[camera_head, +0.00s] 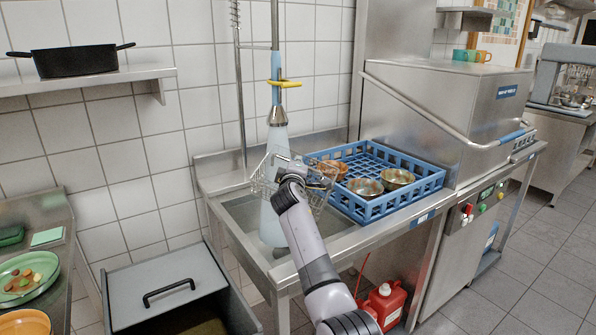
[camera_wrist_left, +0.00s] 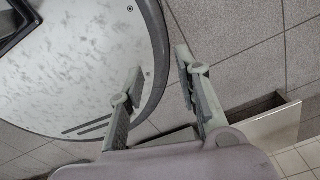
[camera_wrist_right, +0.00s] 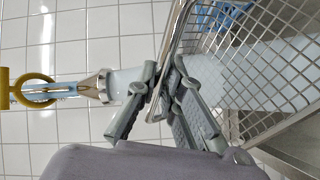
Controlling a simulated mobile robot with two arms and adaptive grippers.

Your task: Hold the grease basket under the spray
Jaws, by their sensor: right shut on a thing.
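The wire-mesh grease basket (camera_head: 319,197) is held above the sink (camera_head: 240,212). My right gripper (camera_head: 290,168) is shut on its rim or handle; the right wrist view shows the fingers (camera_wrist_right: 163,72) closed there and the mesh (camera_wrist_right: 262,75) beside them. The spray nozzle (camera_head: 277,117) hangs above, and a pale column of spray (camera_head: 272,235) runs from it down into the sink. The spray overlaps the basket's left part in the head view and shows behind the mesh in the right wrist view. My left gripper (camera_wrist_left: 160,65) is open and empty, seen only in the left wrist view.
A blue rack (camera_head: 405,207) with several metal bowls stands right of the sink, beside the dishwasher (camera_head: 440,110). A lidded grey bin (camera_head: 165,272) is at the lower left. A red canister (camera_head: 386,302) stands below. A black pot (camera_head: 75,61) sits on the wall shelf.

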